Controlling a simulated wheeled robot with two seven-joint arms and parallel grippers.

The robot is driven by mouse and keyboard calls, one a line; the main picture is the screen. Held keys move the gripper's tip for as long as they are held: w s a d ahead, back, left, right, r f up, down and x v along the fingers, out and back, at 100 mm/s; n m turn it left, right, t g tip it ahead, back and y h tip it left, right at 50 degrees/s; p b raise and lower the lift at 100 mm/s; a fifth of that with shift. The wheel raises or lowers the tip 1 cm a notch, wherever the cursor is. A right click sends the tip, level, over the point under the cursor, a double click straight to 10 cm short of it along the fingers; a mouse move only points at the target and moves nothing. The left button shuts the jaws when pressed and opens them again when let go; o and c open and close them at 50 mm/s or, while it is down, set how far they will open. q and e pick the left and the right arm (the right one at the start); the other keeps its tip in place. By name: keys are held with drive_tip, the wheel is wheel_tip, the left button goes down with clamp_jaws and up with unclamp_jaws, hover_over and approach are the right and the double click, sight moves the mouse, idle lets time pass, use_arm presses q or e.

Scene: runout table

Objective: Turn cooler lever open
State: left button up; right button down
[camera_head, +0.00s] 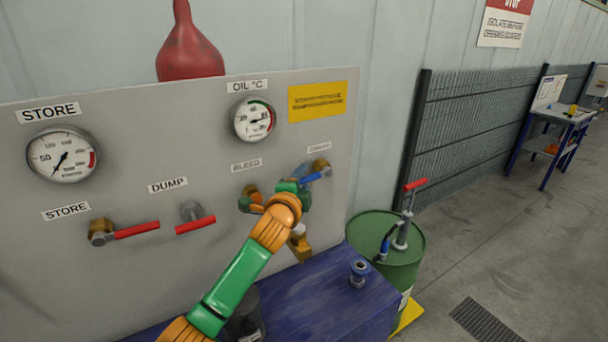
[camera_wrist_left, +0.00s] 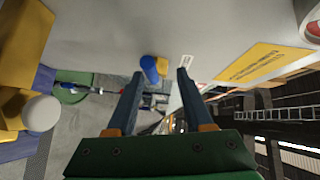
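The cooler lever (camera_head: 316,174) is a short blue handle on a brass valve (camera_head: 320,165), under a small label (camera_head: 319,147) at the panel's right side. In the left wrist view the blue lever (camera_wrist_left: 149,68) shows end-on, with brass behind it. My left gripper (camera_head: 302,184) is beside the lever in the head view. In the left wrist view its two fingers (camera_wrist_left: 160,72) are apart, and the lever appears between their tips. Whether a finger touches it I cannot tell. My left wrist partly hides the bleed valve (camera_head: 248,197). My right gripper is not in view.
Red levers marked store (camera_head: 137,230) and dump (camera_head: 195,224) sit left on the grey panel (camera_head: 120,280). A blue bench (camera_head: 325,300) stands below it, and a green drum (camera_head: 398,268) with a hand pump stands to the right.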

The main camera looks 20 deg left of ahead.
sight(306, 179)
use_arm(q)
drive_tip(key=w, duration=0.1)
drive_tip(key=w+f, duration=0.2)
drive_tip(key=w, duration=0.1)
drive_tip(key=shift+w, duration=0.1)
drive_tip(key=shift+w+f, duration=0.1)
drive_tip(key=shift+w, duration=0.15)
drive_tip(key=shift+s, duration=0.1)
drive_tip(key=shift+s+r, duration=0.3)
drive_tip(key=shift+s, duration=0.05)
drive_tip(key=c, duration=0.4)
drive_tip(key=shift+s+r, duration=0.15)
drive_tip(key=shift+s, duration=0.1)
clamp_jaws()
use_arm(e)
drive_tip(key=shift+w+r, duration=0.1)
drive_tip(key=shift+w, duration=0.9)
use_arm(q)
drive_tip(key=shift+r, duration=0.2)
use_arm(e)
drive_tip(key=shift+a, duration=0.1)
